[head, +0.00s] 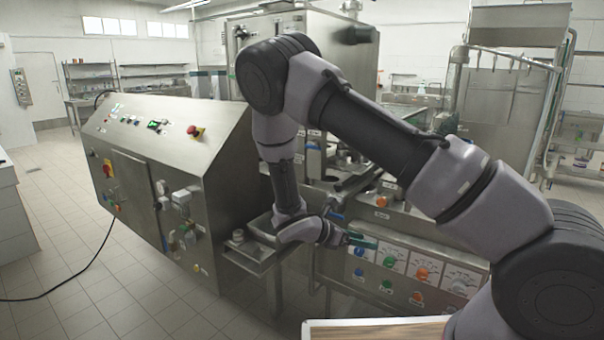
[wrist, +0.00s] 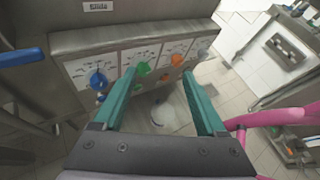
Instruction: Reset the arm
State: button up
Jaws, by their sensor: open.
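My gripper (head: 362,241) is in front of the cup filler's control panel, near the lower middle of the head view. In the wrist view its two green fingers (wrist: 160,98) are spread apart with nothing between them. The control panel (head: 443,268) has blue, green and orange knobs with buttons below. In the wrist view the blue knob (wrist: 97,80) is just left of the left finger, and the orange knob (wrist: 177,60) appears between the fingers. The fingers appear apart from the panel, though the exact gap is hard to tell.
A steel control cabinet (head: 150,150) with a red emergency stop (head: 196,132) stands left of my arm. A small steel shelf (head: 250,255) juts out by my wrist. A wooden-topped surface (head: 375,329) is at the bottom. Tiled floor (head: 70,270) is open at left, crossed by a black cable.

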jog(key=s+d+r+m+t+y, duration=0.1)
jog(key=s+r+m+y, duration=0.3)
jog(key=r+m, duration=0.5)
jog(key=s+d+r+m+t+y, duration=0.1)
jog(key=s+d+r+m+y, duration=0.3)
jog(key=r, duration=1.3)
jog(key=s+d+r+m+t+y, duration=0.1)
jog(key=s+d+r+m+y, duration=0.1)
jog(key=s+r+m+y, duration=0.4)
jog(key=s+r+m, duration=0.4)
jog(key=r+m, duration=0.3)
jog(key=m, duration=0.1)
jog(key=shift+s+d+r+m, duration=0.2)
jog(key=shift+s+d+m, duration=0.1)
jog(key=shift+s+m, duration=0.1)
